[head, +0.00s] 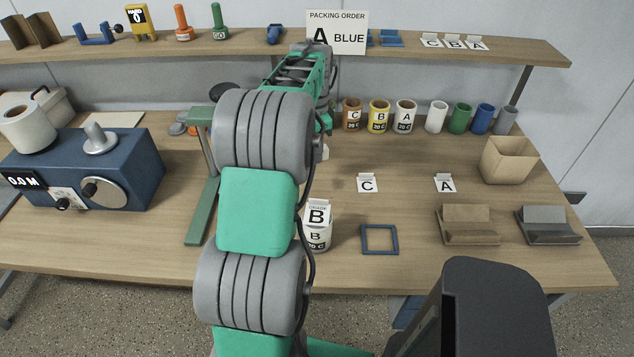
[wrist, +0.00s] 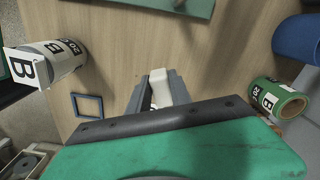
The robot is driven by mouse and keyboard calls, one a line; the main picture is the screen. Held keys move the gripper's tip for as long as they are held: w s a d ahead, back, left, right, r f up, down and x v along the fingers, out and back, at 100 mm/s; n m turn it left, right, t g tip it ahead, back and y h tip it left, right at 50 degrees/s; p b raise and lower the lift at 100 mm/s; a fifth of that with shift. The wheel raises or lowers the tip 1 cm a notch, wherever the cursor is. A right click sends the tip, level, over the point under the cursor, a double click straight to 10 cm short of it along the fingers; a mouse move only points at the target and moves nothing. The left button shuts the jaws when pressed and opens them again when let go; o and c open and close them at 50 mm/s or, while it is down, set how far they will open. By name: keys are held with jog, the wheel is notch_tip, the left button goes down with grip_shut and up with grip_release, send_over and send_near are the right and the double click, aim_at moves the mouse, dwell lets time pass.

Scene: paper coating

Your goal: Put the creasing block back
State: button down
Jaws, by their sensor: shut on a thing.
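My gripper (wrist: 158,92) shows in the wrist view with its grey fingers closed on a small whitish block (wrist: 160,88), which I take to be the creasing block. Its lower part is hidden by the gripper's own body, and I cannot tell its height above the table. In the head view the arm hides the gripper; a small pale piece (head: 325,152) shows just right of the arm, but I cannot tell if it is the block. A blue square frame (head: 379,239) lies empty on the table; it also shows in the wrist view (wrist: 87,105).
A white roll (head: 316,236) with a B card stands left of the frame. A green roll labelled B (wrist: 277,100) is right of my gripper in the wrist view. Several cups (head: 405,116) line the back. Cards C (head: 367,183) and A (head: 444,183) stand mid-table.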

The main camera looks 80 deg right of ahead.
aim_at(315, 184)
notch_tip(315, 184, down, 10)
jog(key=shift+r+p, duration=0.1)
jog(key=shift+p, duration=0.4)
jog(key=c, duration=1.2)
grip_release()
jog(key=shift+o, duration=0.2)
notch_tip(315, 184, up, 12)
jog(key=shift+r+b, duration=0.25)
jog(key=shift+b, duration=0.45)
